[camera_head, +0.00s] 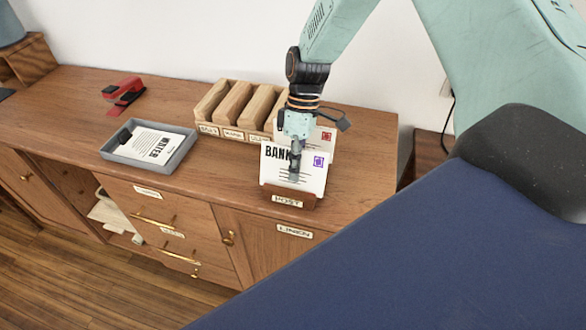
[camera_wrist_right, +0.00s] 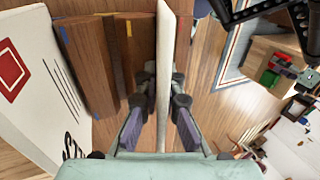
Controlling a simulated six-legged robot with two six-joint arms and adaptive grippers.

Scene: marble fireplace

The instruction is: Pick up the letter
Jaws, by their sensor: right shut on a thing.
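A white letter marked BANK (camera_head: 311,182), with a purple stamp, stands upright at the wooden POST holder (camera_head: 290,202) on the cabinet top. My right gripper (camera_head: 294,174) points down and is shut on this letter, one finger across its front. In the right wrist view the letter shows edge-on (camera_wrist_right: 163,50) between the two fingers (camera_wrist_right: 160,88). A second letter with a red stamp (camera_head: 327,136) stands just behind it; in the wrist view it is at the left (camera_wrist_right: 38,90), apart from the fingers. I cannot tell whether the held letter's bottom is inside the holder. My left gripper is out of view.
A wooden sorter (camera_head: 232,100) with labelled slots stands close behind the letters. A grey tray (camera_head: 116,155) with a printed sheet lies to the left, and a red stapler (camera_head: 124,92) is farther back. The cabinet top (camera_head: 225,175) between tray and holder is clear.

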